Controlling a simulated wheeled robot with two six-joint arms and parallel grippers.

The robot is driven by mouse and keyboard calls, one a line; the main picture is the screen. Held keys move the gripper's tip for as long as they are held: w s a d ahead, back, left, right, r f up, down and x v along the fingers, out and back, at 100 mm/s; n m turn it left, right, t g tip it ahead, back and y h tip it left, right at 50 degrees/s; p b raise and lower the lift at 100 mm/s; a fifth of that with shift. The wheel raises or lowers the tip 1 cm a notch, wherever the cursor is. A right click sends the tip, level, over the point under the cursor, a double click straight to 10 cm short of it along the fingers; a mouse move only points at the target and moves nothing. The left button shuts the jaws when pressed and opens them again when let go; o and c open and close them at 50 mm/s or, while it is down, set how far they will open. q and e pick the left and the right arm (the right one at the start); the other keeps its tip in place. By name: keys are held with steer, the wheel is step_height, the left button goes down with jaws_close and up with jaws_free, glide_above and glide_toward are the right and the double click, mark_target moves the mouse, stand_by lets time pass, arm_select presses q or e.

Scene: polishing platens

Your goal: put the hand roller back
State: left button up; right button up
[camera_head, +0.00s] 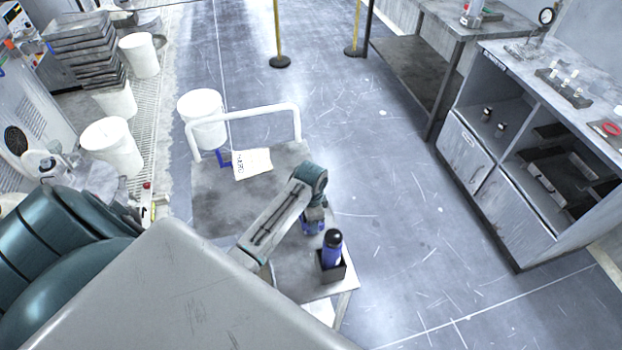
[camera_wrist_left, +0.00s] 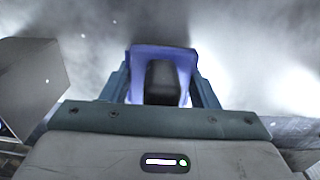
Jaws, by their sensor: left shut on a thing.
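My left gripper (camera_head: 314,224) is over the right side of a grey cart (camera_head: 215,205). It is shut on a blue piece with a black middle, which I take to be the hand roller (camera_wrist_left: 164,82). The left wrist view shows the blue part as an arch between my teal fingers. In the head view the roller is mostly hidden under the wrist, with only some blue showing. A blue bottle-like thing with a dark top (camera_head: 332,243) stands upright in a black square holder (camera_head: 331,272) at the cart's near right corner. My right gripper is not in view.
A white printed sheet (camera_head: 252,163) lies near the cart's white handle (camera_head: 245,111). White buckets (camera_head: 203,104) stand beyond the cart and at left. A shelved cabinet (camera_head: 500,200) stands at right. The floor between cart and cabinet is clear.

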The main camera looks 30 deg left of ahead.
arm_select(q)
steer(key=shift+f, duration=0.4)
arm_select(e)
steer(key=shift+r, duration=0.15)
arm_select(q)
steer(key=shift+f, duration=0.3)
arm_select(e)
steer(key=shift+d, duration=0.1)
arm_select(q)
steer(key=shift+s+d+f, duration=0.1)
steer(key=shift+s, duration=0.05)
steer(key=shift+s+f, duration=0.1)
steer(key=shift+f, duration=0.1)
steer(key=shift+c, duration=1.3)
steer(key=o, duration=1.3)
steer(key=shift+f, duration=0.1)
steer(key=shift+s+d, duration=0.1)
steer(key=shift+s, duration=0.05)
steer(key=shift+a, duration=0.2)
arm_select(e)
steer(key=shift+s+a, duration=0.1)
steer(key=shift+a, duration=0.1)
